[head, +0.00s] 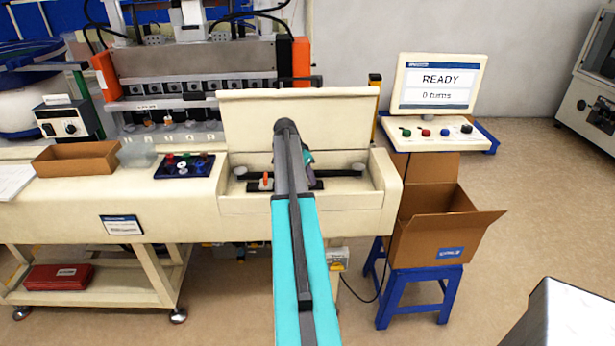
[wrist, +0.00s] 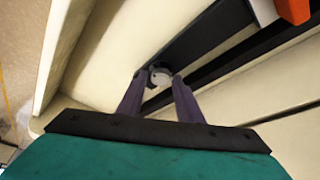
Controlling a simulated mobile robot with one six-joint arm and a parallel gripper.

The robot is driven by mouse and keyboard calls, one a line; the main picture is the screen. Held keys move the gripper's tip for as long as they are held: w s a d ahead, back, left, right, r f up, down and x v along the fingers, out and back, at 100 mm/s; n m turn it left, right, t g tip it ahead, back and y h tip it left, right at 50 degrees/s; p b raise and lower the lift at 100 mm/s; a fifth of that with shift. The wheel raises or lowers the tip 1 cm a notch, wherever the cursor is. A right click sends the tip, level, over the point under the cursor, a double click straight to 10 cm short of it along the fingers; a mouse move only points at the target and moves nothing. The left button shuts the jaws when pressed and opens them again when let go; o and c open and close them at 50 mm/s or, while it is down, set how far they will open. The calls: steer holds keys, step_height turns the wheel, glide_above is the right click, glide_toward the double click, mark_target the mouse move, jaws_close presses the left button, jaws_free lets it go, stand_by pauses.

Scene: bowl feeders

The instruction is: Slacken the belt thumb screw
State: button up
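A small round pale-grey knob (wrist: 160,75), which looks like the thumb screw, sits at the end of a dark bar (wrist: 210,42) in the wrist view. My gripper (wrist: 160,80) points at it with two purple-grey fingers apart, one on each side of the knob in the picture. I cannot tell whether the fingers reach around it or touch it. In the head view my gripper (head: 309,168) is down inside the open cream trough (head: 372,200). My arm hides the middle of the trough and the screw there.
The raised lid (head: 340,110) stands behind the trough. An orange part (head: 266,181) sits left of my arm. A screen (head: 436,84) reads READY, 0 turns. A cardboard box (head: 425,235) on a blue stool stands to the right.

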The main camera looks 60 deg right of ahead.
steer(key=c, duration=0.7)
steer(key=shift+a, duration=0.2)
steer(key=shift+c, duration=0.3)
steer(key=shift+d, duration=0.15)
